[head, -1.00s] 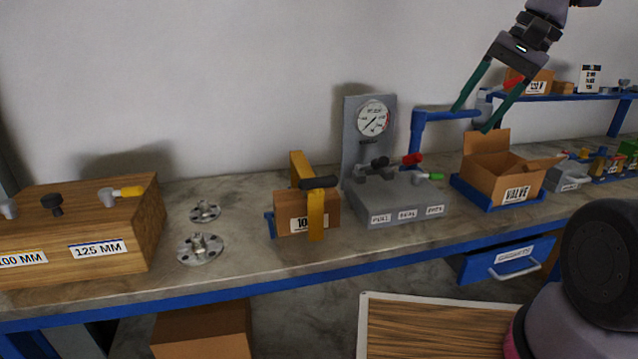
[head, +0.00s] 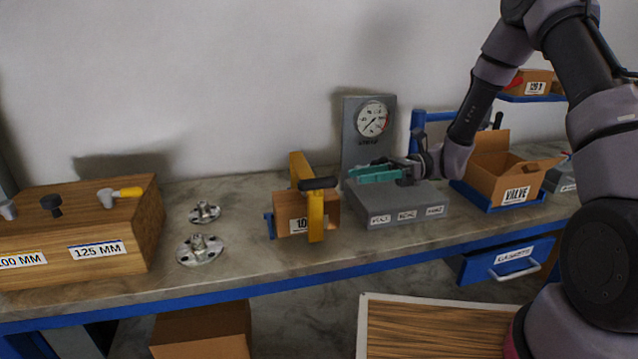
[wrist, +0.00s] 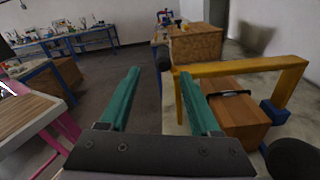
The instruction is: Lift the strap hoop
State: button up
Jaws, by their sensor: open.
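My gripper (head: 350,175) is open and empty, just right of the hoop and above the grey gauge block. In the wrist view my gripper (wrist: 158,72) has its right finger overlapping the hoop's left leg; I see no contact.
The grey block with a pressure gauge (head: 372,118) stands under and behind my gripper. Two metal flanges (head: 200,249) and a wooden box (head: 90,240) stand to the left. An open valve carton (head: 515,193) is to the right. Bench between flanges and hoop is clear.

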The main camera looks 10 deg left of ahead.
send_near(298, 185)
jog(key=shift+m+y, duration=0.3)
jog(key=x, duration=0.5)
jog(key=shift+w+a+f, duration=0.1)
jog(key=shift+a+f, duration=0.05)
jog(key=shift+f, duration=0.2)
grip_shut()
dwell(1.0)
